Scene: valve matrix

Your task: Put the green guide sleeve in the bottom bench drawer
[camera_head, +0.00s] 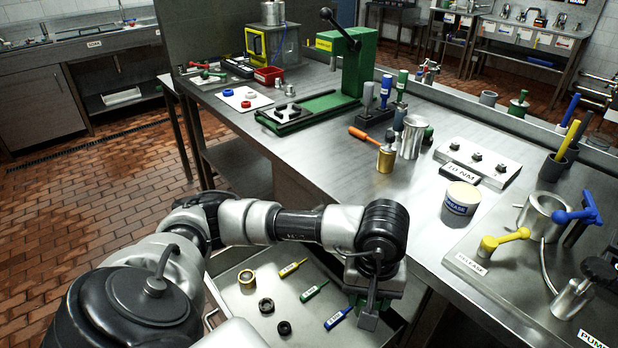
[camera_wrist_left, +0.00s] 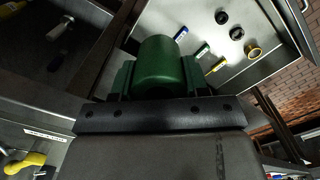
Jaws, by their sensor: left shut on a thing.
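My left gripper (camera_head: 368,312) is over the right part of an open bench drawer (camera_head: 232,318), below the bench top's front edge. It is shut on the green guide sleeve (camera_wrist_left: 162,66), a smooth green cylinder in the left wrist view. In the head view the gripper and wrist hide most of the sleeve. In the left wrist view the drawer (camera_wrist_left: 275,66) lies beyond the sleeve. I cannot tell whether the sleeve touches the drawer floor. My right gripper is not in view.
The drawer holds a brass ring (camera_head: 247,279), black rings (camera_head: 266,305) and yellow, green and blue tagged tools (camera_head: 338,318). The bench top (camera_head: 330,165) stands close to my left wrist. It carries a green press (camera_head: 355,62), a grease tub (camera_head: 461,198) and valve fittings.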

